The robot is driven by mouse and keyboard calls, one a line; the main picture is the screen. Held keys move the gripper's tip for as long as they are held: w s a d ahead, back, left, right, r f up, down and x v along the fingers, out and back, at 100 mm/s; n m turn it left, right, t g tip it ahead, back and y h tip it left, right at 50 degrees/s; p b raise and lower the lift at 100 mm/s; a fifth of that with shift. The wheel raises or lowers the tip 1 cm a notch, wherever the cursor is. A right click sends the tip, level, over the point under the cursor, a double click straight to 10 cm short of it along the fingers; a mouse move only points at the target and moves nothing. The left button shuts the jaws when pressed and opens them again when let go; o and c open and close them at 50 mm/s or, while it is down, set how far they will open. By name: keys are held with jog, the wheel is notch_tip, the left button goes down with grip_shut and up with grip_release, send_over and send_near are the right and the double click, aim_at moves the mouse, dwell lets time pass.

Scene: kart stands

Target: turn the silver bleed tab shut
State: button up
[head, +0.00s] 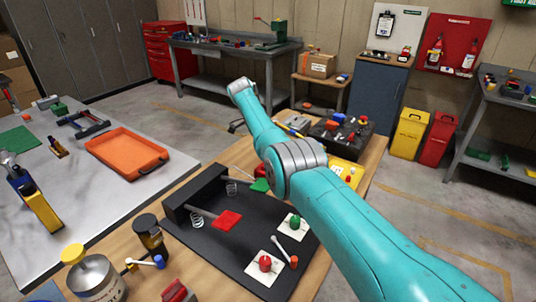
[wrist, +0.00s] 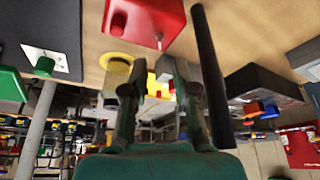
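I cannot single out the silver bleed tab for certain in either view. In the head view, a black pedal board (head: 222,245) lies on the wooden bench, with a red pedal pad (head: 227,220) and a green pad (head: 261,186). A green knob (head: 295,221) and a red knob (head: 265,263) stand on white plates at its right, with a pale lever (head: 282,247) between them. In the wrist view my gripper (wrist: 157,88) is open, its fingers apart with nothing held between them. My arm hides my gripper in the head view.
A red block (wrist: 146,18) and a dark bar (wrist: 210,75) are close to the fingers in the wrist view. An orange tray (head: 127,153) lies on the left table. A yellow-capped jar (head: 92,280) and a dark jar (head: 150,238) stand left of the board.

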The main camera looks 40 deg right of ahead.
notch_tip(320, 180, up, 6)
jog(key=shift+r, duration=0.25)
jog(key=shift+o, duration=0.3)
